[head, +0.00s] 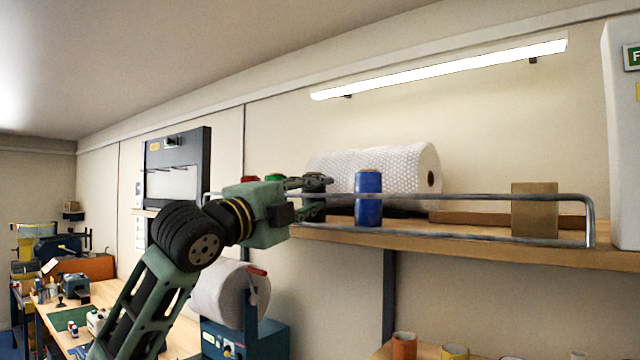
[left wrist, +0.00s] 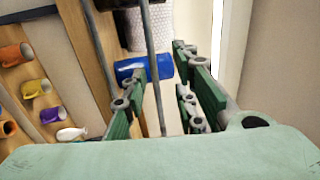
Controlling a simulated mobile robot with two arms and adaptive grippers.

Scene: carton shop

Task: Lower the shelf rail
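The shelf rail (head: 460,196) is a grey metal loop standing up along the front of the wooden shelf (head: 400,236), with an upper bar and a lower bar. My left gripper (head: 318,185) is at the upper bar, left of the blue can. In the left wrist view the rail (left wrist: 151,45) runs between the two green fingers of my left gripper (left wrist: 160,75). The fingers are apart, with room on both sides of the bar. Whether a finger touches the bar I cannot tell. My right gripper is not in view.
On the shelf behind the rail stand a blue can (head: 368,198), a roll of bubble wrap (head: 400,165) and a brown carton (head: 534,210). A machine with a white roll (head: 222,290) stands below. Several mugs, one orange (head: 404,345), are below the shelf.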

